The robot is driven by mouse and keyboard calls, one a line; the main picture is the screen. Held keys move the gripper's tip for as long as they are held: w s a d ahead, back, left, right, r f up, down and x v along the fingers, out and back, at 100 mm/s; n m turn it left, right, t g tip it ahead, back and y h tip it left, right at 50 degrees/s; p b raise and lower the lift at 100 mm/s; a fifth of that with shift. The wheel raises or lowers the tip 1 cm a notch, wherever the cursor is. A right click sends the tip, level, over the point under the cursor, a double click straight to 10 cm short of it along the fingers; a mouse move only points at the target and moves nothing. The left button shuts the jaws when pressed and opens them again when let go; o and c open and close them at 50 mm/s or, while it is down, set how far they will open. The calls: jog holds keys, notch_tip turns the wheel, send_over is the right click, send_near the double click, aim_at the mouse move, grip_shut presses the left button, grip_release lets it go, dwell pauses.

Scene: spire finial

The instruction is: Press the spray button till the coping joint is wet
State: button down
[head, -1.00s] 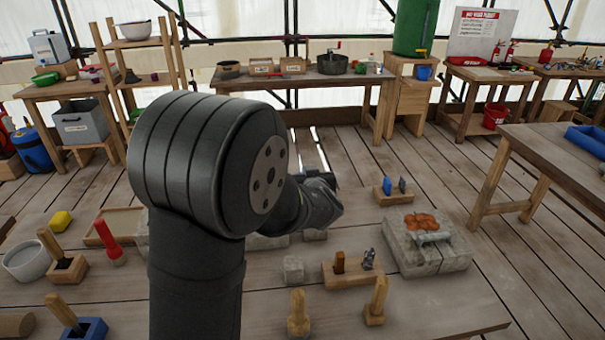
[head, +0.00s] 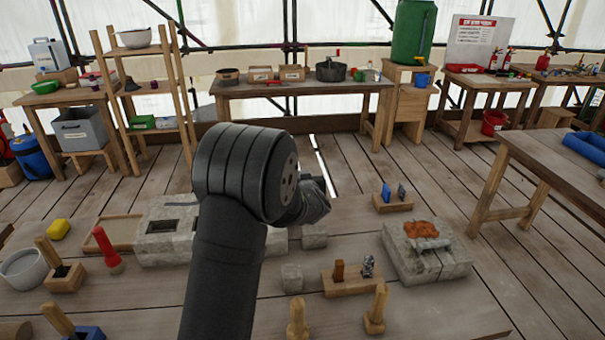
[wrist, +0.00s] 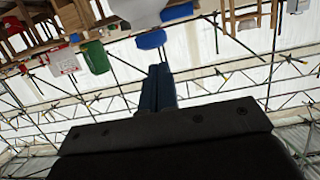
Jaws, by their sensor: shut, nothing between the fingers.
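In the wrist view, which is upside down, my gripper (wrist: 158,68) shows as two dark blue fingers shut together with nothing between them. Just past the tips is a white body (wrist: 135,10) with a blue button-like part (wrist: 150,40) and another blue part (wrist: 179,12), apparently the spray bottle. The tips look very near the blue button; contact cannot be told. A long grey stone block (head: 160,250) with dark slots lies left of my arm. Which seam is the coping joint, and whether it is wet, cannot be told.
A grey stone slab (head: 440,262) with an orange patch lies at right. A wooden holder (head: 350,287), a small stone cube (head: 292,277) and a red-handled tool (head: 106,247) stand around my arm. Benches line the back. Floor between slab and right table (head: 545,150) is clear.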

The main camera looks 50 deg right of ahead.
jog(key=shift+f, duration=0.55)
jog(key=shift+f, duration=0.95)
jog(key=shift+r, duration=0.5)
notch_tip(320, 180, up, 3)
jog(key=shift+r, duration=0.15)
jog(key=v, duration=1)
